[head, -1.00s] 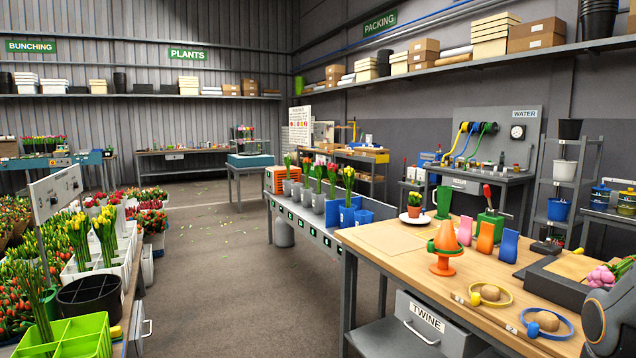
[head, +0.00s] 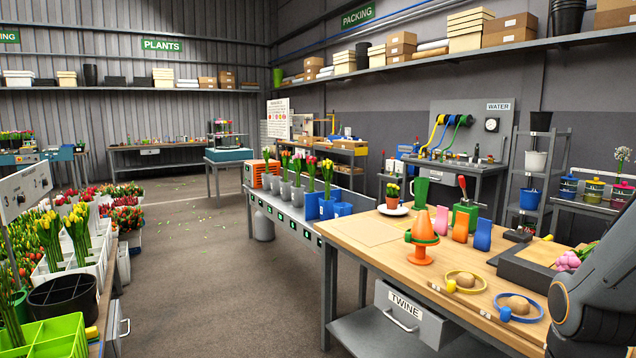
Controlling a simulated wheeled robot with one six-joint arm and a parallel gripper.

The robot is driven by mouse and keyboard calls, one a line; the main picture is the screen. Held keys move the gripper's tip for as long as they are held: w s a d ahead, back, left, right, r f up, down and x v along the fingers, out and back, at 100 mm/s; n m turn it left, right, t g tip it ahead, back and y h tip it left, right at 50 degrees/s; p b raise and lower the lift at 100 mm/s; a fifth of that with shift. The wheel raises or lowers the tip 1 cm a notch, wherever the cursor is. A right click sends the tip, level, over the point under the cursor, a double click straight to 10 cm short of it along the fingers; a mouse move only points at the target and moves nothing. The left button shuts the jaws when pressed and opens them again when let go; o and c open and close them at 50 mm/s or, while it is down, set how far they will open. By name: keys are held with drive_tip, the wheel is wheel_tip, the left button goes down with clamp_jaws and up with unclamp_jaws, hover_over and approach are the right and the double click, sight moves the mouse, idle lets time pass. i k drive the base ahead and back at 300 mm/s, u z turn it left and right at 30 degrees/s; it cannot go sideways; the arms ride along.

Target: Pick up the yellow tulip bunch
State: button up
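Bunches of yellow tulips (head: 48,232) stand upright with green stems in a white divided crate (head: 92,262) on the left. Another yellow-topped tulip bunch (head: 327,172) stands upright at the near end of a row of pots on the long bench in the middle, by a blue container (head: 328,208). Which yellow bunch the task means, I cannot tell. My arm shows at the lower right edge, over the wooden workbench's corner. My gripper is out of view.
The wooden workbench (head: 372,243) holds an orange cone (head: 422,238), twine rings, a dark tray and colored holders. A green divided crate (head: 50,338) and a black bucket (head: 65,297) stand at lower left.

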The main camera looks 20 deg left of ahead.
sight(327, 166)
drive_tip(key=u, duration=0.8)
drive_tip(key=i, duration=1.55)
drive_tip(key=u, duration=0.85)
drive_tip(key=i, duration=3.35)
drive_tip(key=z, duration=1.65)
drive_tip(key=i, duration=1.2)
drive_tip(key=z, duration=0.75)
